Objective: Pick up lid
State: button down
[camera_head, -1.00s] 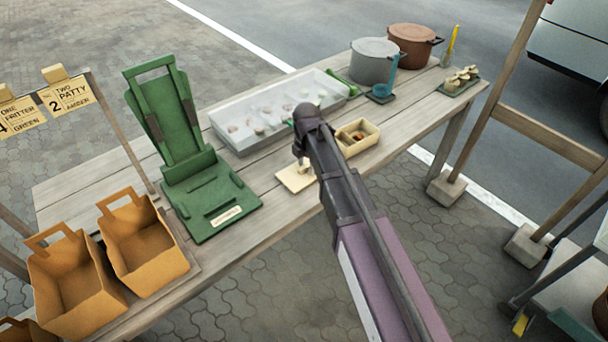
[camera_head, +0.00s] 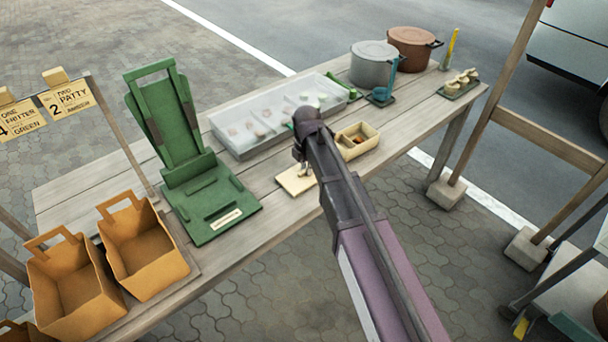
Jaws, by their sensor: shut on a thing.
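A flat cream square piece (camera_head: 293,183), which looks like the lid, lies at the table's front edge, left of an open cream box (camera_head: 359,139) with small dark and orange contents. My gripper (camera_head: 303,167) points down over the piece's right part and is shut on it, seemingly at a small raised part in its middle. My arm's wrist hides the fingers in part and the area just behind them. I cannot tell whether the piece touches the table or is slightly raised.
A pale tray (camera_head: 236,146) with several small pieces lies behind my gripper. A green stand (camera_head: 207,200) is on the left, with orange paper bags (camera_head: 147,250) before it. A grey pot (camera_head: 371,68) and a brown pot (camera_head: 411,50) stand at the back right.

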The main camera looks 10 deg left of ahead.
jog(key=shift+r, duration=0.1)
notch_tip(320, 180, up, 3)
jog(key=p, duration=0.3)
jog(key=shift+r+p, duration=0.15)
jog(key=shift+p, duration=0.15)
jog(key=s+d+r+p, duration=0.1)
jog(key=s+d, duration=0.6)
jog(key=s, duration=0.7)
jog(key=shift+d+r, duration=0.2)
jog(key=shift+s, duration=0.2)
